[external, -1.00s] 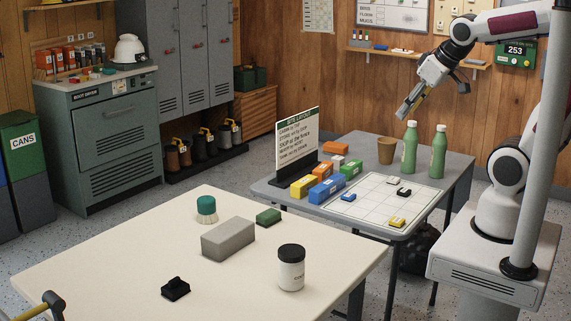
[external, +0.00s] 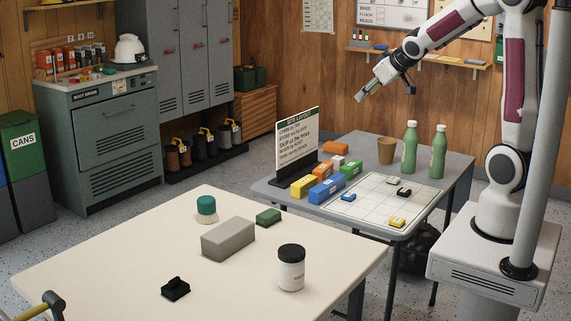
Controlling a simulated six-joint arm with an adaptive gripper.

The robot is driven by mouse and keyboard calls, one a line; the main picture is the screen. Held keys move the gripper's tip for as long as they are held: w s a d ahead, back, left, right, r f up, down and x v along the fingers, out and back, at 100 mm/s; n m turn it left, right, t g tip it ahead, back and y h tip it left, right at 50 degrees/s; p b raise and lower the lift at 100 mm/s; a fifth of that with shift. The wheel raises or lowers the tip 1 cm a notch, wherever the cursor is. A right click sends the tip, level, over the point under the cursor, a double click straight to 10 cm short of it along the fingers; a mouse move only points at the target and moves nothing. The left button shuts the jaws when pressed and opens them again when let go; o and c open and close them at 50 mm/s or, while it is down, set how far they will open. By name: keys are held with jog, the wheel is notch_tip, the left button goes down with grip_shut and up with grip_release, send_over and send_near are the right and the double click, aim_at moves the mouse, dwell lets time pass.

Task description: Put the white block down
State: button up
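A small white block (external: 338,160) sits on the grey table among the coloured blocks, beside the orange ones. A small white piece (external: 392,180) also lies on the white grid sheet (external: 372,206). My gripper (external: 362,97) is raised high above the far side of the grey table, pointing down and to the left, well clear of all blocks. Its fingertips are too small to tell whether they are open or shut, or whether they hold anything.
A sign in a black stand (external: 297,145), a brown cup (external: 386,151) and two green bottles (external: 410,148) stand on the grey table. Orange (external: 321,170), blue (external: 327,189) and yellow (external: 303,186) blocks line the sheet's left side. Much of the sheet is bare.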

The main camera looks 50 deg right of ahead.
jog(key=w+d+f+t, duration=0.2)
jog(key=w+d+f, duration=0.9)
jog(key=d+f, duration=0.15)
jog(key=d+f+t+y, duration=0.1)
jog(key=d+f+y, duration=0.1)
jog(key=d+f, duration=0.45)
jog(key=t+y, duration=0.1)
send_near(340, 158)
jog(key=shift+s+d+r+n, duration=0.1)
jog(key=shift+s+r+n, duration=0.1)
jog(key=shift+r+n, duration=0.2)
jog(key=shift+s+f+t, duration=0.2)
jog(key=shift+f+t, duration=0.2)
jog(key=shift+f, duration=0.25)
jog(key=shift+w, duration=0.1)
jog(key=shift+x, duration=3.3)
jog(key=shift+w, duration=0.1)
jog(key=shift+x, duration=2.5)
